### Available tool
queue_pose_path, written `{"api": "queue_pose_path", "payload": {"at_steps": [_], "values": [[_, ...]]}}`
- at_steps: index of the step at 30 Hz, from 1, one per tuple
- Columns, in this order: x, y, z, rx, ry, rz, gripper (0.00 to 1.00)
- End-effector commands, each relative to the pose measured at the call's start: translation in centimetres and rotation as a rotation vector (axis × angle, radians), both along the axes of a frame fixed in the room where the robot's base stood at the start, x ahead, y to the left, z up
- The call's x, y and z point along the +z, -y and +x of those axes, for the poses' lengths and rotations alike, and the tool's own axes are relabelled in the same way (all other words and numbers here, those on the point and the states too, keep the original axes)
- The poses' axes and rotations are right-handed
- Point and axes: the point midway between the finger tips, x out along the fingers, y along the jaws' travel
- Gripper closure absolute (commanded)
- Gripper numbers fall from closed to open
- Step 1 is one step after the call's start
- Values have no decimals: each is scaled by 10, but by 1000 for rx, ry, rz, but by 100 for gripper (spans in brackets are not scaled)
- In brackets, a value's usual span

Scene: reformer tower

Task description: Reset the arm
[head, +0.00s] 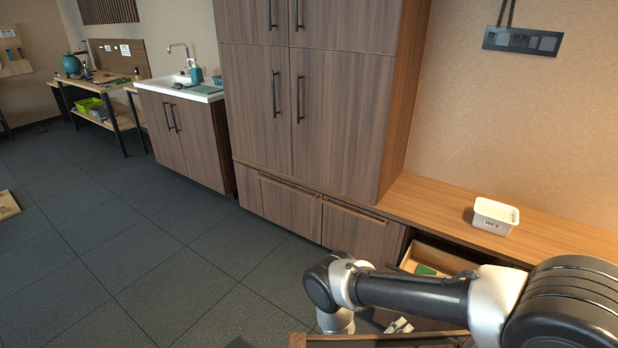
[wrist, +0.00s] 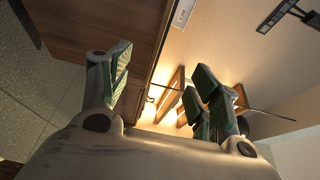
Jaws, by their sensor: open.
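My arm reaches in from the lower right of the head view, bent in front of the low wooden counter (head: 560,233). My gripper (wrist: 160,88) shows in the wrist view with its two green-padded fingers spread wide apart. It is open, and nothing is seen between the fingers. In the head view the arm covers part of an open drawer (head: 440,257) under the counter, with something green inside. I cannot make out the gripper clearly in the head view.
A white box labelled rice (head: 495,216) stands on the counter. A tall wooden cabinet (head: 335,115) stands left of it. A sink unit (head: 185,140) and a workbench (head: 105,90) are farther left. The dark tiled floor (head: 150,245) is mostly clear.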

Motion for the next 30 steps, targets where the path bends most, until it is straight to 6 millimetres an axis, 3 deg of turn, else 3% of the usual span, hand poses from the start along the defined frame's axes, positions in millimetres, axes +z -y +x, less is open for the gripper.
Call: {"api": "queue_pose_path", "payload": {"at_steps": [11,17,23,26,30], "values": [[39,-15,32,-98,106,77,38],[80,-25,60,-190,209,148,38],[145,-31,94,-336,372,256,38],[196,-31,113,-448,495,333,38],[280,-22,131,-634,704,456,38]]}}
